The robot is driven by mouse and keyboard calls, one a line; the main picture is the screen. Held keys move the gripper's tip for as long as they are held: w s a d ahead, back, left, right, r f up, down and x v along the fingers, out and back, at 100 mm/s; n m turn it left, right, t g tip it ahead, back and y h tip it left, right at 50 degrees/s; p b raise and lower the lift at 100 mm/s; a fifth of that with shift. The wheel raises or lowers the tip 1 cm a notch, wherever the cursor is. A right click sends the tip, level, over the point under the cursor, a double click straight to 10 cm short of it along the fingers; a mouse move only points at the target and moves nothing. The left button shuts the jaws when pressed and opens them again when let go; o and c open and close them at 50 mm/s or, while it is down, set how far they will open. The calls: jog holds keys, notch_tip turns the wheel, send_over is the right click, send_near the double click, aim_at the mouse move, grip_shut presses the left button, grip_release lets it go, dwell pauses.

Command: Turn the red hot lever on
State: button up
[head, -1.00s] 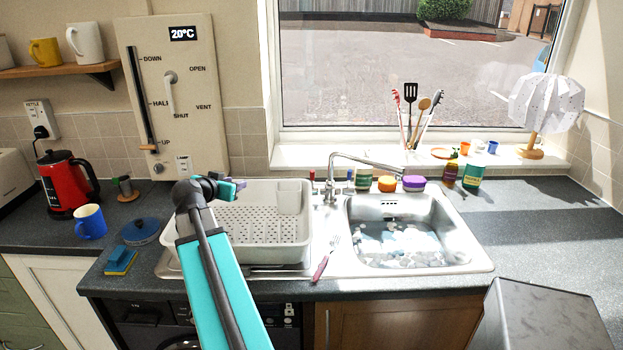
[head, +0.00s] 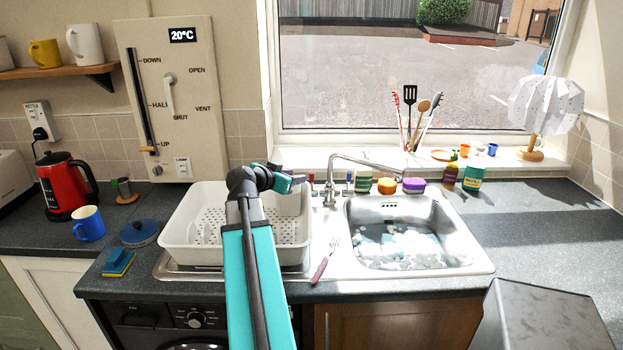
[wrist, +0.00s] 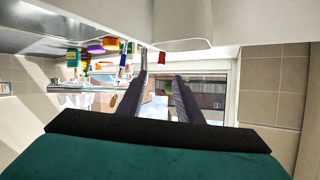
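The red hot lever (head: 312,178) stands at the left of the silver tap (head: 335,180), behind the sink. A blue lever (head: 349,178) stands at the tap's right. My gripper (head: 297,181) is above the drying rack's back right, just left of the red lever in the head view. In the wrist view, my gripper (wrist: 160,74) has its two dark fingers apart with nothing between them. The lever's base is hidden.
The white drying rack (head: 175,238) lies under my arm. Several jars, including an orange one (head: 387,185) and a purple-topped one (head: 414,185), stand behind the sink (head: 350,255). A pink-handled fork (head: 322,268) lies by the sink's left edge.

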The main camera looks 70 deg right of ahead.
aim_at(311, 174)
jog(key=shift+d, duration=0.1)
jog(key=p+x, duration=0.3)
jog(key=x, duration=0.9)
jog(key=shift+d+f, duration=0.1)
jog(key=shift+d, duration=0.1)
jog(key=shift+s+d+f+p, duration=0.1)
jog(key=shift+d+f+p, duration=0.2)
jog(key=shift+d+p, duration=0.15)
